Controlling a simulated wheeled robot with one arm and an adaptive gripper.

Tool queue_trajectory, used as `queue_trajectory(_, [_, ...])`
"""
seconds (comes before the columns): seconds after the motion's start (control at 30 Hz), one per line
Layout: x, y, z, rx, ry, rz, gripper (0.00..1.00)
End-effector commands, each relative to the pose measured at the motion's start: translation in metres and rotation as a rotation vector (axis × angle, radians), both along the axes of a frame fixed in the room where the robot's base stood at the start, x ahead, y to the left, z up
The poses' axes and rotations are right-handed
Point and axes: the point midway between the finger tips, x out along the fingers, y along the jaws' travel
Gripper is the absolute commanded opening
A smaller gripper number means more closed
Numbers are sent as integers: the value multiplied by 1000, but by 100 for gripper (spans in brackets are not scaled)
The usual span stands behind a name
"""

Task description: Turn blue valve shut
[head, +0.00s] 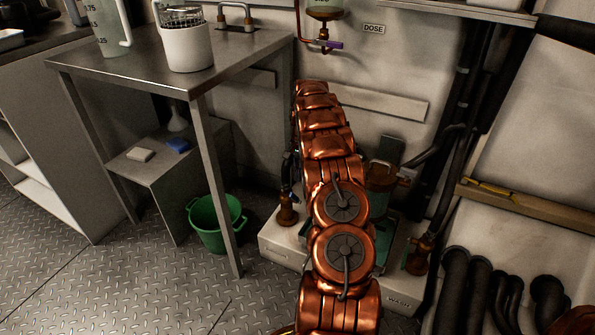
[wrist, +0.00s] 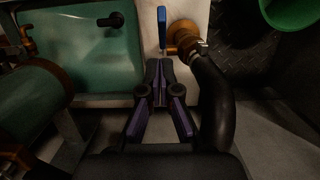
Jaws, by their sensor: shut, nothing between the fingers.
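In the wrist view, the blue valve lever (wrist: 162,27) stands lengthwise up the picture, just left of its brass valve body (wrist: 186,40). A black hose runs down from that brass fitting. My gripper (wrist: 159,66) has its purple-and-black fingers shut together and empty. Its tips are just below the lower end of the lever in the picture; whether they touch it I cannot tell. In the head view, my copper arm covers the middle and the blue lever cannot be made out. A brass fitting (head: 287,211) shows left of my arm.
A green tank (wrist: 85,50) with a small black handle is left of my gripper. A green bucket (head: 216,222) stands on the floor beside the metal table (head: 165,62). Another brass fitting (head: 419,254) is near the WASH label. Open floor lies at lower left.

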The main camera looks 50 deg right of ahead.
Motion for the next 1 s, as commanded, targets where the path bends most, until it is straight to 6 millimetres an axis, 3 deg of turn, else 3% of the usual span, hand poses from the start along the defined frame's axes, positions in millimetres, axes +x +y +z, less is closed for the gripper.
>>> queue_trajectory(0.2, [-2, 7, -36, 2, 3, 0, 0])
queue_trajectory(0.4, [-2, 10, -52, 0, 1, 3, 0])
queue_trajectory(1.0, [-3, 11, -53, -5, -1, 1, 0])
